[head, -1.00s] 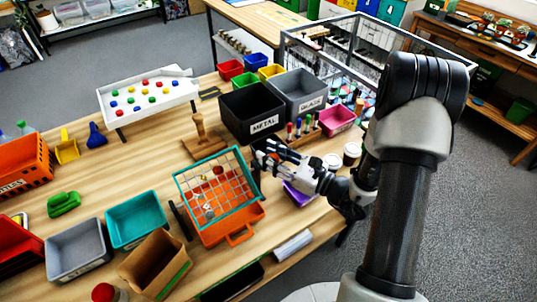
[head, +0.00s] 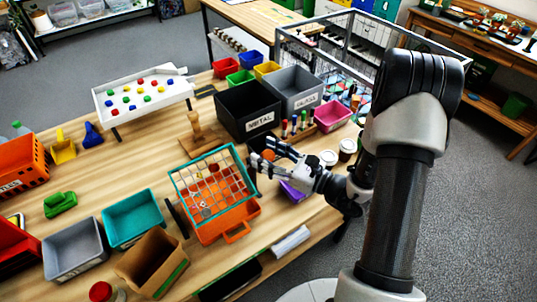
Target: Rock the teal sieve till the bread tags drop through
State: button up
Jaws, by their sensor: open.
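The teal sieve (head: 235,150), a rectangular frame with a pale wire grid, sits tilted over an orange tray (head: 212,235) with a front handle. Small red and pale pieces show through or on the grid; I cannot tell which are bread tags, or whether they lie on the mesh or below it. My gripper (head: 258,167) is open at the sieve's right side, fingers pointing left toward its frame. It looks empty. I cannot tell whether a fingertip touches the rim.
A wooden stand (head: 197,128) rises behind the sieve, and the black METAL bin (head: 240,132) is behind my gripper. A purple container (head: 293,191) lies beneath my wrist. A teal bin (head: 133,232) and a cardboard box (head: 150,270) stand to the left.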

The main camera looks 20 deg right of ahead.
jog(key=v, duration=1.2)
dwell(1.2)
